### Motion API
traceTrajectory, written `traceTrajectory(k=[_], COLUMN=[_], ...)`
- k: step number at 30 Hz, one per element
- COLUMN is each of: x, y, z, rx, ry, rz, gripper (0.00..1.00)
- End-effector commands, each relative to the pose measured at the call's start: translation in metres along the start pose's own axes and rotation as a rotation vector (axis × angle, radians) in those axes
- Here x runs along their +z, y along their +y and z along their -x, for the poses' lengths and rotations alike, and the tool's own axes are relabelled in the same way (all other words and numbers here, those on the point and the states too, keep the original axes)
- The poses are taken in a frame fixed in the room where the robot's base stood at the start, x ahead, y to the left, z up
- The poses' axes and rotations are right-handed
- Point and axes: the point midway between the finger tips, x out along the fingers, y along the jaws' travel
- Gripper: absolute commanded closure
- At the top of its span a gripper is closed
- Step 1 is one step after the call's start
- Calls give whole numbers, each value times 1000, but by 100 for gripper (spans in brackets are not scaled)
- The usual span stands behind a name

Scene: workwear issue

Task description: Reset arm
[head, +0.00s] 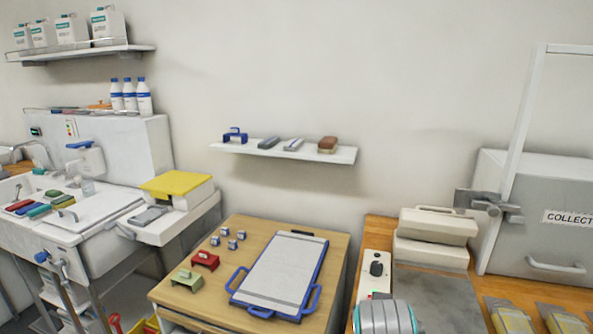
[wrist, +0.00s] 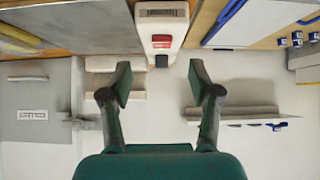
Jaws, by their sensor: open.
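My gripper (wrist: 159,76) shows in the wrist view with its two dark green fingers spread wide apart. Nothing is between the fingertips, and neither finger touches anything. The wrist view is upside down, with the worktops along its top edge and the wall below. A pale control box with a red patch (wrist: 162,41) lies beyond the gap between the fingers. The gripper's fingers do not show in the head view. A grey rounded part of my arm shows at that view's bottom edge.
A wooden table holds a blue-framed board (head: 277,270), a red holder (head: 205,260) and a green holder (head: 187,280). A wall shelf (head: 285,152) hangs above. A grey cabinet marked COLLECT (head: 545,220) stands right, beside a pale press-like machine (head: 437,225). The wall between is bare.

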Motion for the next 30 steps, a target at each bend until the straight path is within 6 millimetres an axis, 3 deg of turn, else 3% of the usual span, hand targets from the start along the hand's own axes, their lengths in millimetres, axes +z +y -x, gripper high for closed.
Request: traceTrajectory(k=[11,21,30], x=[50,141,224], y=[11,33,54], z=[-28,-52,-44], rx=[-18,-73,-134], ry=[42,120,193], rz=[58,142,191], gripper=[38,38,38])
